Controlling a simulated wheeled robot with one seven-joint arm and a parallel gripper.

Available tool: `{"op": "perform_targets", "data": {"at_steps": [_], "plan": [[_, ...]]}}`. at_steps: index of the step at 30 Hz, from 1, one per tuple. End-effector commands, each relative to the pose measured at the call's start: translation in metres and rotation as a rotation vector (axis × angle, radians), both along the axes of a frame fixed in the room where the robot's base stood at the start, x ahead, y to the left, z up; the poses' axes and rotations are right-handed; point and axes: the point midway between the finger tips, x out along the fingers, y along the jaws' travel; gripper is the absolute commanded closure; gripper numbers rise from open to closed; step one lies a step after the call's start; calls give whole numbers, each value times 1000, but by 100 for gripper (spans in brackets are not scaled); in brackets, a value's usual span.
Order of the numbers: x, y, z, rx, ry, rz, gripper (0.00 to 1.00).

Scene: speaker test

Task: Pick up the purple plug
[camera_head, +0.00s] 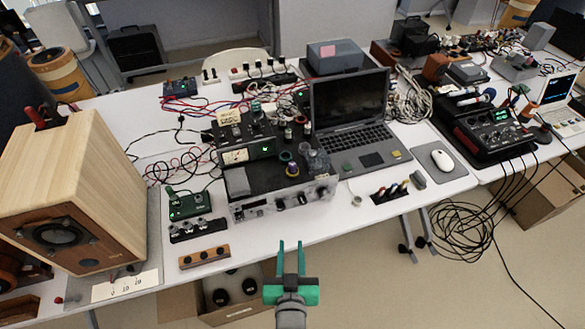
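A small purple piece (292,170), which looks like the purple plug, stands on top of the black-and-silver amplifier box (262,205) near the table's middle. It is small, and its exact shape is hard to make out. A round dark purple-rimmed piece (286,156) is just behind it.
A laptop (352,135) is right of the amplifier, with a glass-like piece (317,162) between. A wooden speaker (70,190) fills the left. A green pedal (188,205) and a wooden block (204,257) lie left of the amplifier. Open boxes (240,312) are under the table.

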Motion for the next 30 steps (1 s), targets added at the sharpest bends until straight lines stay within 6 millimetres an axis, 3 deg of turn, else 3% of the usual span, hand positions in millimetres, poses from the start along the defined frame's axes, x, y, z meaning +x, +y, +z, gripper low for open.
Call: {"op": "perform_targets", "data": {"at_steps": [3,12,21,30], "plan": [[39,-1,19,-1,2,0,71],[114,-3,70,-6,41,6,71],[146,-6,104,-13,67,5,71],[180,-4,93,-13,73,11,71]]}}
